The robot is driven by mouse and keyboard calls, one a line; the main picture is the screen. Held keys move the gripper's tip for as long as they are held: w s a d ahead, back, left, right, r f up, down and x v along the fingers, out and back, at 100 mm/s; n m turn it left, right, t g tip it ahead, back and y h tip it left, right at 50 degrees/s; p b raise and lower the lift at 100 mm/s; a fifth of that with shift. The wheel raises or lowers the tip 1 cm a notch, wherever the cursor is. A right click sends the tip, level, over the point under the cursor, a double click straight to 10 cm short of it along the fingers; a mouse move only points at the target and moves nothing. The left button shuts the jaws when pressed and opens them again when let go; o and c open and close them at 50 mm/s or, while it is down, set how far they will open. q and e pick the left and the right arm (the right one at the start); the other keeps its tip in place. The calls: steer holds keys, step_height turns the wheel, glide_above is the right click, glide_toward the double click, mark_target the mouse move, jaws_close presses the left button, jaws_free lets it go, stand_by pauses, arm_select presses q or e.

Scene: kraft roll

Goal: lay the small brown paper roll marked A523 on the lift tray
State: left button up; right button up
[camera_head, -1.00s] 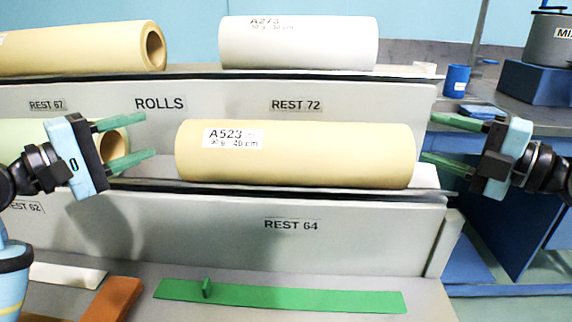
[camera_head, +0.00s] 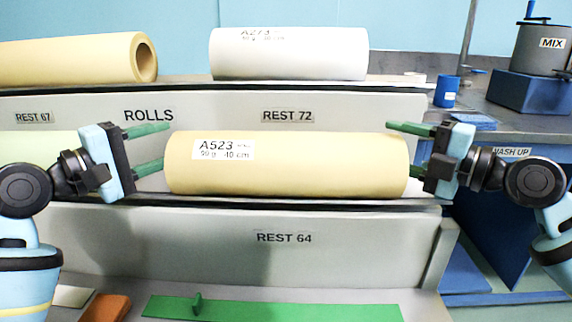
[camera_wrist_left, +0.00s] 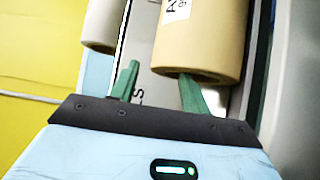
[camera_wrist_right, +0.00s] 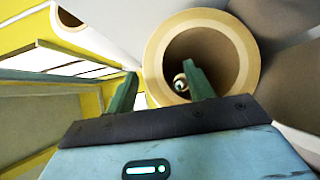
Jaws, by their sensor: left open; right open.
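The brown paper roll A523 (camera_head: 290,170) lies level on the rest above the REST 64 label, its white label at the left. My left gripper (camera_head: 164,147) is open at its left end, and my right gripper (camera_head: 399,148) is open at its right end. In the left wrist view the roll (camera_wrist_left: 205,40) has one finger at its end. In the right wrist view the roll's hollow end (camera_wrist_right: 158,62) has one finger across or inside the opening; I cannot tell which, nor whether either gripper touches it. I cannot make out the lift tray.
On the upper shelf lie a white roll A273 (camera_head: 290,55) and another brown roll (camera_head: 70,60). A pale green roll (camera_head: 40,146) is behind my left arm. A green strip (camera_head: 270,308) with a peg and an orange block (camera_head: 107,307) lie below. A blue bench with a pot (camera_head: 545,50) is at right.

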arm_select(q)
steer(key=shift+x, duration=1.05)
arm_select(e)
steer(key=shift+x, duration=1.05)
arm_select(q)
steer(key=shift+c, duration=0.4)
arm_select(e)
steer(key=shift+c, duration=0.3)
arm_select(q)
steer(key=c, duration=0.9)
arm_select(e)
steer(key=c, duration=0.9)
arm_select(q)
jaws_close()
arm_select(e)
jaws_close()
arm_select(q)
steer(key=shift+r, duration=0.15)
steer(key=shift+r, duration=0.25)
arm_select(e)
steer(key=shift+r, duration=0.25)
